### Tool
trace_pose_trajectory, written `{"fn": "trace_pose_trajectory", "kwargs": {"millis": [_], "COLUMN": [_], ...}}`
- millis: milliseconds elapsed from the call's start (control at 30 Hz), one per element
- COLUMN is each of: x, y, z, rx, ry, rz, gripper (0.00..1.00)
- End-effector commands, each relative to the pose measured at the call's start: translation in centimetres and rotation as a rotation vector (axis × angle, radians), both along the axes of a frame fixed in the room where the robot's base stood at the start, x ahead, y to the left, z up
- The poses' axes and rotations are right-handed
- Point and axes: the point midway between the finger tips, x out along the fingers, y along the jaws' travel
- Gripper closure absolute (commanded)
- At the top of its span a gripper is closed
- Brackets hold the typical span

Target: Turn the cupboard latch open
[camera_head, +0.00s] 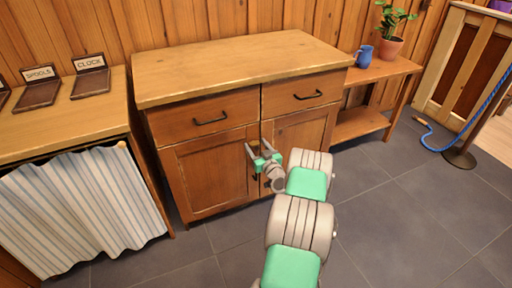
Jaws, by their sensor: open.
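The wooden cupboard (212,172) stands against the back wall, with two drawers above two doors, all shut. My gripper (257,147) is in front of the cupboard, near the upper part of the seam between its doors. Its two grey fingers are spread apart, with nothing visible between them. Small dark fittings (255,177) show at the door seam just below the gripper. The latch cannot be told clearly from these fittings, because my gripper and wrist partly cover the seam. I cannot tell whether the fingers touch the door.
A counter (58,118) with a striped curtain (85,210) and small signs stands at left. A low bench (388,70) at right holds a blue jug (364,57) and a potted plant (390,46). A blue rope (478,120) hangs from a post at far right.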

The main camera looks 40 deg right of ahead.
Motion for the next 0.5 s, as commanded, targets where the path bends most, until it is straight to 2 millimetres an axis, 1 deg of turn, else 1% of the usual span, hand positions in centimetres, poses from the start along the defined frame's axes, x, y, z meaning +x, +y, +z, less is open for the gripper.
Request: {"fn": "trace_pose_trajectory", "kwargs": {"millis": [67, 500], "x": [-0.01, -0.01], "y": [0.01, 0.05], "z": [0.02, 0.03], "rx": [0.0, 0.0], "ry": [0.0, 0.0], "rz": [0.0, 0.001], "gripper": [0.4, 0.76]}}
